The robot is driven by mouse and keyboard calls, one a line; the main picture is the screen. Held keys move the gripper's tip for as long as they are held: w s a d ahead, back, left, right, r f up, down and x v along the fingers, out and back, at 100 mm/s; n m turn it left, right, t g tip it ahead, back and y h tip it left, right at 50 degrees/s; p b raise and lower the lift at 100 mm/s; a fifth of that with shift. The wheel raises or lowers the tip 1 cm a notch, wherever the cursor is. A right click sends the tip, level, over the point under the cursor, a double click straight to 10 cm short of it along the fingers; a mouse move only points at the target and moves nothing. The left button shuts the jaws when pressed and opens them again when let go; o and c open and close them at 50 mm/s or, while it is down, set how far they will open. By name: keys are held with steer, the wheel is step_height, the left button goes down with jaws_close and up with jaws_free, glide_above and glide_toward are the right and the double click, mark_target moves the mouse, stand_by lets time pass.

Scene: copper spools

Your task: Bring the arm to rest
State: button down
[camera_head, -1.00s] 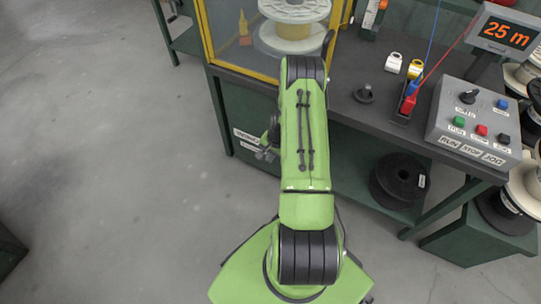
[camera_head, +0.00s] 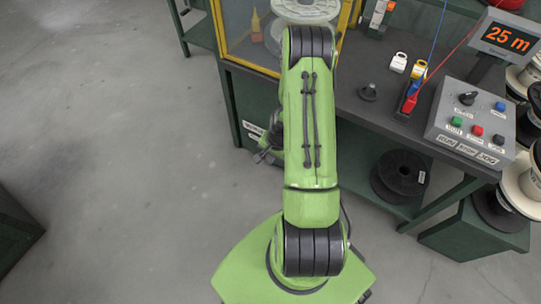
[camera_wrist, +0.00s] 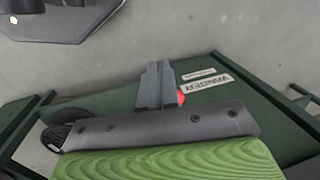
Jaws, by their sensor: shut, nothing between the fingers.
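My green arm stands in the middle of the head view, folded up in front of the workbench. My gripper (camera_head: 263,156) shows only in part at the left of the arm, low beside the bench's front, with nothing in it. In the wrist view the gripper (camera_wrist: 157,82) is shut, its grey fingers together and empty. Behind the fingers is the dark green bench front with a white "WINDER" label (camera_wrist: 207,87). I cannot tell from the wrist view how far the fingers are from that panel.
The workbench (camera_head: 350,120) carries a yellow-framed winder enclosure (camera_head: 345,30), a control box (camera_head: 470,125) and a "25 m" display (camera_head: 508,38). A black spool (camera_head: 400,176) lies on the lower shelf. A dark green box (camera_head: 15,235) stands at lower left. The floor at left is clear.

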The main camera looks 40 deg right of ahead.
stand_by(0.4)
steer(key=w+a+r+n+t+h, duration=0.1)
steer(key=a+r+n, duration=0.25)
steer(key=r, duration=0.85)
steer(key=w+a+r+n, duration=0.1)
steer(key=a+r+n, duration=0.25)
steer(key=r, duration=0.75)
steer(key=s+a+r+n+t, duration=0.3)
steer(key=s+a+r+n, duration=0.55)
steer(key=s+r, duration=0.65)
step_height(320, 180, up, 12)
steer(key=s+a+m+p, duration=0.1)
steer(key=p, duration=1.2)
steer(key=shift+a, duration=0.3)
steer(key=shift+m, duration=0.25)
